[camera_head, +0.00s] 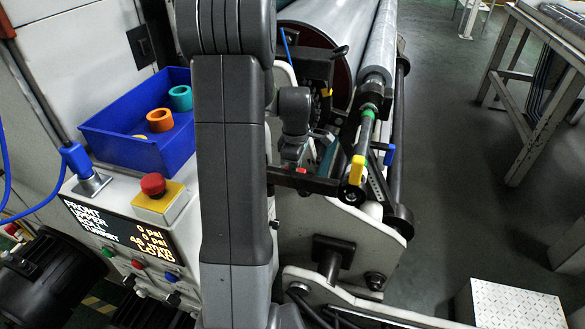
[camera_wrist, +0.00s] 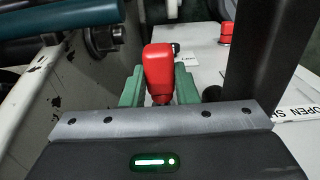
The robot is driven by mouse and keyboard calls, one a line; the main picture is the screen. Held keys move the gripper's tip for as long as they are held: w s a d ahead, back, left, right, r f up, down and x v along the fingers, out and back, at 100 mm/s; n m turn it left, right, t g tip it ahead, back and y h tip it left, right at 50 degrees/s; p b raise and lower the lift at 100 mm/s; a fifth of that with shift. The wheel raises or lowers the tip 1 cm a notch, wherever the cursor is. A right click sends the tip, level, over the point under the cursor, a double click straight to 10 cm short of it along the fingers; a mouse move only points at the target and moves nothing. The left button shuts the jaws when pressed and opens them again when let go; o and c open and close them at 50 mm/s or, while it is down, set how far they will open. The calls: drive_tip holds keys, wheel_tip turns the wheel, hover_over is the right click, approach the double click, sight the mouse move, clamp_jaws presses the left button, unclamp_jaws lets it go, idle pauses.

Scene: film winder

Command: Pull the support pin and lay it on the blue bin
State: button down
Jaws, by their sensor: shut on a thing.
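The red knob (camera_wrist: 159,70), which looks like the support pin's handle, stands between the two green fingers of my gripper (camera_wrist: 160,84) in the wrist view. The gripper is shut on it. In the head view my gripper (camera_head: 298,160) is small beside the winder's roller frame, partly behind my own arm. The pin's shaft is hidden, so I cannot tell how far it sits in the machine. The blue bin (camera_head: 112,150) stands on the machine's console at the left, apart from the gripper.
The bin holds an orange ring (camera_head: 160,120), a teal ring (camera_head: 180,98) and a partly hidden yellow piece. A red button on a yellow box (camera_head: 157,198) is just in front. The large film roll (camera_head: 325,25) and a yellow-handled lever (camera_head: 357,170) lie right of my arm.

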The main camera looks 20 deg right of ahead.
drive_tip(key=shift+s+d, duration=0.5)
drive_tip(key=shift+d, duration=0.1)
drive_tip(key=shift+s+d, duration=0.15)
drive_tip(key=shift+d, duration=0.05)
drive_tip(key=s+d, duration=0.2)
drive_tip(key=shift+d, duration=0.35)
idle(0.3)
idle(0.3)
